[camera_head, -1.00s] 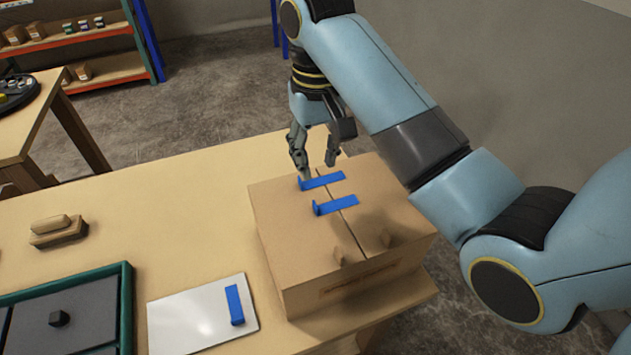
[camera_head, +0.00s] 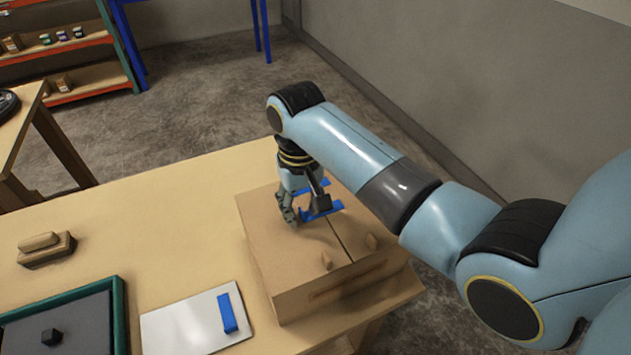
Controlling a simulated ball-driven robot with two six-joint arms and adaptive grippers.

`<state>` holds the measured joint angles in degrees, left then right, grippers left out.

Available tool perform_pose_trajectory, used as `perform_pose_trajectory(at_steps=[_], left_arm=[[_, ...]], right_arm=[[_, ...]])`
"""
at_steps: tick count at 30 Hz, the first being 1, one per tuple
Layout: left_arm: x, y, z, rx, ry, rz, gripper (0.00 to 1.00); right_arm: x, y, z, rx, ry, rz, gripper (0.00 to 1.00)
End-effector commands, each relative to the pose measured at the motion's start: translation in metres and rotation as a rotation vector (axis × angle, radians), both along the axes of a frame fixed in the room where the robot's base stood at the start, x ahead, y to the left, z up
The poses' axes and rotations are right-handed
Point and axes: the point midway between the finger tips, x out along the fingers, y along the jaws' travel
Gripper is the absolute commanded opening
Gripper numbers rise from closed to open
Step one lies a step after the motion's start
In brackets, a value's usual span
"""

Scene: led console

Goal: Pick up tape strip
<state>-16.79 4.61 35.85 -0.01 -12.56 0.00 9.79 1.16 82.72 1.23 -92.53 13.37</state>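A closed cardboard box (camera_head: 300,262) stands on the table, with two blue tape strips on its top. The farther tape strip (camera_head: 318,188) is partly covered by my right gripper. The nearer tape strip (camera_head: 328,210) shows its right part; its left end is hidden behind the fingers. My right gripper (camera_head: 292,218) points down at the box top, with its fingers at the nearer strip's left end. I cannot tell whether they touch it or how far they are apart. A third blue tape strip (camera_head: 228,312) lies on a white plate (camera_head: 180,328) left of the box. My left gripper is not in view.
A green-edged tray (camera_head: 122,310) with a dark panel (camera_head: 75,325) lies at the front left of the table (camera_head: 160,235). The table between block and box is clear. Shelves (camera_head: 85,75) stand at the back left.

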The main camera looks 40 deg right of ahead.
Motion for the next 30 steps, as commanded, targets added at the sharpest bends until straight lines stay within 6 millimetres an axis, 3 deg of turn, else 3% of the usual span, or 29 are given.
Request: perform_pose_trajectory(at_steps=[1,9,22,29,30], left_arm=[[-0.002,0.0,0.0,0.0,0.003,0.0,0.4],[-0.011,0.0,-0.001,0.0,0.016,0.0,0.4],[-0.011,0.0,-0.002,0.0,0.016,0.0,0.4],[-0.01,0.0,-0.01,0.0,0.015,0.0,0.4],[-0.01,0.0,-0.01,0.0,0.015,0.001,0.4]], right_arm=[[0.0,0.0,0.0,0.0,0.0,0.0,0.33],[0.0,0.0,0.0,0.0,0.0,0.0,0.0],[0.001,0.0,0.005,0.0,-0.002,0.0,0.0],[0.002,0.0,0.038,0.0,-0.006,0.0,0.0],[-0.005,0.002,0.044,0.001,-0.001,0.001,0.0]])
